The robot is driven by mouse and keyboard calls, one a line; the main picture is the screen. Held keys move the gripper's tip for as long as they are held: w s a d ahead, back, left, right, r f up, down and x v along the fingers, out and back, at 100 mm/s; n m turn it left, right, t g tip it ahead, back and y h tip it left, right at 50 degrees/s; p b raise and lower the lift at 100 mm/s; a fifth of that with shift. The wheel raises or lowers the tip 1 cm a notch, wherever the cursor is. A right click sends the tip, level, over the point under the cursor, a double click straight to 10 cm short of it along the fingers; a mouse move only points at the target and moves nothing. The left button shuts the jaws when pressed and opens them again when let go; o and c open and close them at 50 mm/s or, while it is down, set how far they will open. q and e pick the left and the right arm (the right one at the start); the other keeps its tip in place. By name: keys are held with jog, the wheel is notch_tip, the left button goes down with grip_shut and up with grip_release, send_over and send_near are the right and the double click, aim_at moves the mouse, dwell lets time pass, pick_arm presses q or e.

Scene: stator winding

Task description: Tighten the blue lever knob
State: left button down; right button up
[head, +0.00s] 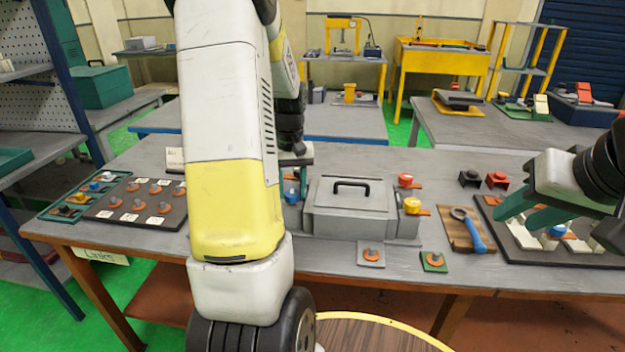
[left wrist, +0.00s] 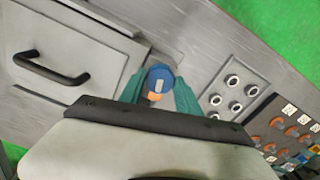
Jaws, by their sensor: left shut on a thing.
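A grey box fixture (head: 350,208) with a black handle stands mid-table. The blue lever knob (head: 291,195) is at its left side, partly hidden by my left arm. In the left wrist view the blue knob (left wrist: 160,79) has a pale mark on top and a bit of orange at its lower edge. My left gripper (head: 303,176) reaches down over it from behind my arm. In the left wrist view its teal fingers (left wrist: 159,92) are shut on the knob, one on each side. My right gripper (head: 530,215) is open above a dark tray at the right.
Red (head: 405,180) and yellow (head: 412,205) knobs stand on the fixture's right side. A wooden board (head: 458,238) with a blue-handled wrench lies to the right. A dark board (head: 136,205) with several orange-based parts lies at the left.

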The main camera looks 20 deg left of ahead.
pick_arm(q)
jog(key=m, duration=0.4)
jog(key=shift+w+r+m, duration=0.15)
jog(key=shift+r+m, duration=0.05)
jog(key=shift+m, duration=0.1)
jog(key=m, duration=1.4)
jog(key=shift+a+m, duration=0.1)
jog(key=shift+m, duration=0.6)
jog(key=c, duration=0.9)
grip_release()
jog(key=shift+f, duration=0.1)
jog(key=shift+o, duration=0.2)
